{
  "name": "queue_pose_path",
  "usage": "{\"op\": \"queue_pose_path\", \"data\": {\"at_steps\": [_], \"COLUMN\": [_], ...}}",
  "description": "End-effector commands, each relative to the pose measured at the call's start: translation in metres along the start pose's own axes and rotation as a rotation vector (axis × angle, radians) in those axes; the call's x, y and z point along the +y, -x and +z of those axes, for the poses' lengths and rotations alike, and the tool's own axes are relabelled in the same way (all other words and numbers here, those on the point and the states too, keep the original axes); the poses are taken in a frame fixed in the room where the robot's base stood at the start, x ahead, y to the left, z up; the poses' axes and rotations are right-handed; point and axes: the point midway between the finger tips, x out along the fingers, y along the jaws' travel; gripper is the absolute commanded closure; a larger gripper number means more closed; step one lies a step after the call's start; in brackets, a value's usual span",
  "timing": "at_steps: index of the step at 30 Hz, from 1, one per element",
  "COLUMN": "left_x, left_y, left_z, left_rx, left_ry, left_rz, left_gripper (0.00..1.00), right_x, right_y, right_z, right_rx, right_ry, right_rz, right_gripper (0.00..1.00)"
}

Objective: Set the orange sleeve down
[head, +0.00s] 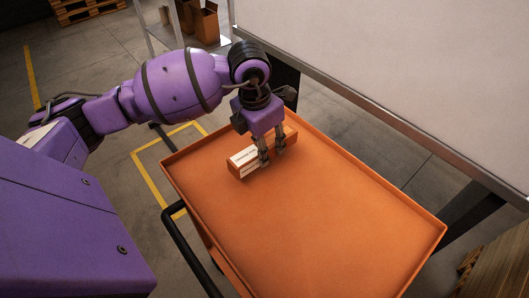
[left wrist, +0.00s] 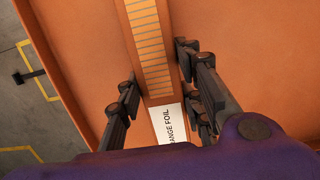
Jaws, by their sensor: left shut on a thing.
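The orange sleeve (head: 242,161) is a long, narrow orange box with a white label at its near end. It lies level at the far left part of the orange cart tray (head: 330,220); I cannot tell whether its underside touches the tray. My left gripper (head: 272,154) points down and is shut on the sleeve, one finger on each side, hiding its middle. In the left wrist view the sleeve (left wrist: 150,55) runs between the fingers (left wrist: 155,85), showing a striped strip and a label ending in "ANGE FOIL". My right gripper is not in view.
The tray has a raised rim (head: 385,182), and its middle and near part are bare. A black handle (head: 187,250) runs along its left side. A large pale panel with a metal edge (head: 400,125) stands beyond. Brown boxes (head: 206,24) stand at the back.

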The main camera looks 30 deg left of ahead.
Motion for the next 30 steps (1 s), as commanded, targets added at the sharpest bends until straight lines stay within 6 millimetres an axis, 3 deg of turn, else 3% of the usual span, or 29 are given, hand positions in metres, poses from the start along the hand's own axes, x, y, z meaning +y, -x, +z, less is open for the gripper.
{"op": "queue_pose_path", "data": {"at_steps": [6,18,19,22,30], "left_x": [0.002,0.002,0.002,0.002,0.002], "left_y": [-0.032,-0.038,-0.038,-0.037,-0.037], "left_z": [-0.004,-0.004,-0.004,-0.004,-0.004], "left_rx": [0.003,0.002,0.002,0.001,0.001], "left_ry": [0.001,0.001,0.001,0.001,0.001], "left_rz": [-0.001,0.0,0.0,0.0,0.0], "left_gripper": [0.94,0.94,0.64,0.51,0.47], "right_x": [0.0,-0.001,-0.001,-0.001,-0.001], "right_y": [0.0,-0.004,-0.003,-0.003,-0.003], "right_z": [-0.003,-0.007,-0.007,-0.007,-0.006], "right_rx": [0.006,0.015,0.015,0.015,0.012], "right_ry": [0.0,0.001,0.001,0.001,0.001], "right_rz": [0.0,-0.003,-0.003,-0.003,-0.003], "right_gripper": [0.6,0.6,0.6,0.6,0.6]}}
